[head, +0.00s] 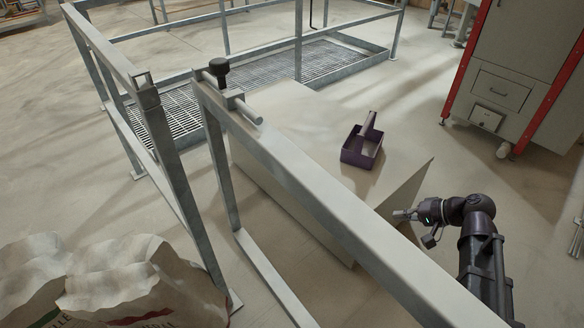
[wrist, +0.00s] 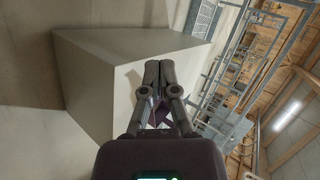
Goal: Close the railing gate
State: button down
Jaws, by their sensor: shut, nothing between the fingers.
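The railing gate (head: 310,180) is a grey metal frame running from the upper left towards the lower right. A latch with a black knob (head: 219,67) and a bolt sits at its far end. That end stands a little apart from the railing post (head: 165,140), with a visible gap between them. My gripper (head: 398,214) is to the right of the gate's top rail, apart from it. In the wrist view my gripper (wrist: 160,70) has its fingers together with nothing between them. The gate's near end is cut off by the picture edge.
A pale box-like block (head: 310,100) stands behind the gate, with a purple scoop (head: 362,150) on top; the block also fills much of the wrist view (wrist: 110,75). Feed sacks (head: 110,280) lie lower left. A cabinet with red edges (head: 520,70) stands at right.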

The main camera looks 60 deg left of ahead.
jog(key=s+a+r+n+g+y+b, duration=0.1)
jog(key=s+a+r+g, duration=0.3)
jog(key=s+a, duration=0.5)
jog(key=s+a+r+n+g+y, duration=0.1)
jog(key=s+a+r+g, duration=0.3)
jog(key=s+a, duration=0.6)
jog(key=shift+s+a+r+n+g+y+b, duration=0.3)
jog(key=shift+a+r+n, duration=0.4)
jog(key=shift+a, duration=1.2)
jog(key=s+d+x, duration=0.1)
jog(key=d+x, duration=0.1)
jog(key=x, duration=1)
jog(key=shift+s+a, duration=0.25)
jog(key=shift+s, duration=0.45)
